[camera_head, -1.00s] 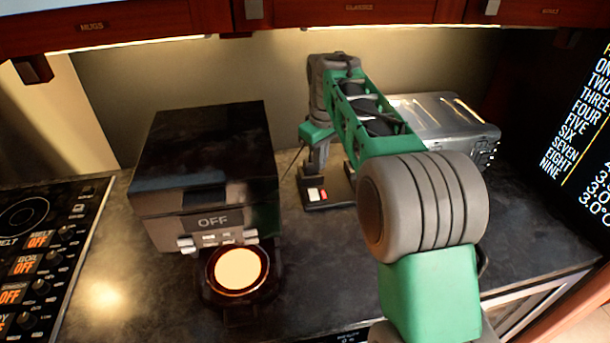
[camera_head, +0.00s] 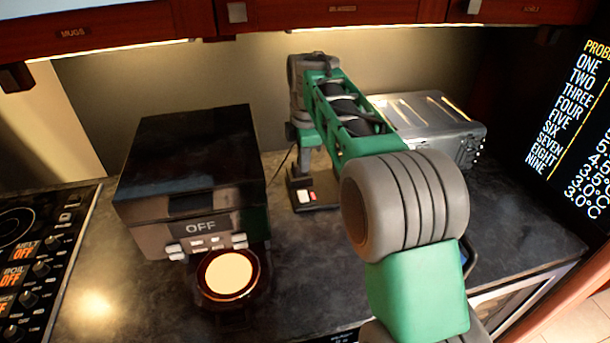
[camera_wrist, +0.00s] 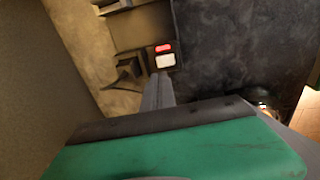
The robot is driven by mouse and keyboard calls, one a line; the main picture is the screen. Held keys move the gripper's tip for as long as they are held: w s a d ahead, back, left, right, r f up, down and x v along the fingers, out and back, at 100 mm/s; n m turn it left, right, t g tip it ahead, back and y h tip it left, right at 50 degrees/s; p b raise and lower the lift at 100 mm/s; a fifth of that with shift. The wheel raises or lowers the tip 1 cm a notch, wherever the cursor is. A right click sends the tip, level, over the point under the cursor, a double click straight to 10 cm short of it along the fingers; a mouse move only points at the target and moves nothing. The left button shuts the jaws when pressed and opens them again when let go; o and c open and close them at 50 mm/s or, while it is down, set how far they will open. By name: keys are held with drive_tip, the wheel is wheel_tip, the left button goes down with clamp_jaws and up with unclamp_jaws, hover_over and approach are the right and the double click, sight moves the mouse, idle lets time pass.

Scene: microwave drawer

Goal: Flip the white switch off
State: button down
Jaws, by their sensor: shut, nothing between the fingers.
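A small white switch (camera_head: 302,197) with a red part beside it sits on a dark base on the counter, below my gripper (camera_head: 309,172) in the head view. In the wrist view the white switch (camera_wrist: 166,61) and its red part (camera_wrist: 163,47) show clearly, just beyond the tips of my gripper (camera_wrist: 160,78). The fingers are shut and empty, pointing toward the switch. They look apart from it, but the exact gap cannot be told.
A black box-shaped appliance marked OFF (camera_head: 192,165) stands left of the switch, with a glowing round plate (camera_head: 229,274) in front. A silver metal appliance (camera_head: 430,120) stands to the right behind my arm. Cabinets (camera_head: 345,14) hang above. Dark counter (camera_head: 130,270) is bare at front left.

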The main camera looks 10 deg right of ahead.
sight(303, 193)
drive_tip(key=f, duration=0.3)
drive_tip(key=f+p, duration=0.1)
drive_tip(key=f, duration=0.2)
drive_tip(key=w+f, duration=0.1)
drive_tip(key=f, duration=0.2)
drive_tip(key=shift+f, duration=0.1)
drive_tip(key=shift+f, duration=0.1)
